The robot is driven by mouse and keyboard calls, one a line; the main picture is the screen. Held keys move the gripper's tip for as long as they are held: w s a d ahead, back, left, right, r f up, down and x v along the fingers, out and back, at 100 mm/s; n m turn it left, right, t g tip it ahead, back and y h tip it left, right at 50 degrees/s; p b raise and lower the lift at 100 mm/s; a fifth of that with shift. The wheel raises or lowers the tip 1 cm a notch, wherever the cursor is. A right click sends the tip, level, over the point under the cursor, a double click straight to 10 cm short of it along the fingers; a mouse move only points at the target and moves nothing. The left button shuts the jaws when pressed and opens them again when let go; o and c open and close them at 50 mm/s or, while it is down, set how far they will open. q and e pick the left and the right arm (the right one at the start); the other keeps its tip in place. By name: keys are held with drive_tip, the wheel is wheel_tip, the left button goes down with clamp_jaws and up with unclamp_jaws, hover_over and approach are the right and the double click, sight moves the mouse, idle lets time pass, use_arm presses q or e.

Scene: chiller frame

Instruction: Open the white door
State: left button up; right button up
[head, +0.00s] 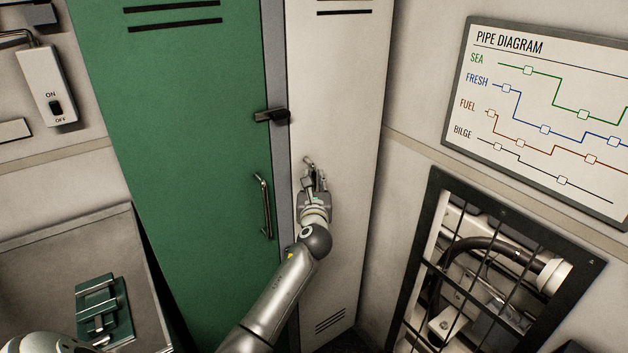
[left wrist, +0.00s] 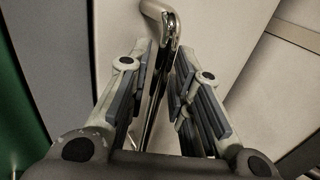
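The white door (head: 337,100) is a tall, narrow locker door right of the green door, and it looks shut. Its metal handle (head: 308,160) is mostly hidden behind my left gripper (head: 315,182) in the head view. In the left wrist view the bent top of the handle (left wrist: 160,14) shows beyond the fingertips. The handle's bar runs down between the two fingers of the left gripper (left wrist: 166,60). The fingers stand apart, one on each side of the bar, with a small gap visible. My right gripper is not in view.
The green door (head: 190,130) has its own handle (head: 264,206). A dark latch (head: 271,115) sits on the grey post between the doors. A barred opening with pipes (head: 490,270) and a pipe diagram (head: 545,110) are at right. A switch box (head: 47,85) is at left.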

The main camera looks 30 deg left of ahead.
use_arm(q)
drive_tip(key=shift+w+a, duration=0.2)
drive_tip(key=shift+w, duration=0.15)
clamp_jaws()
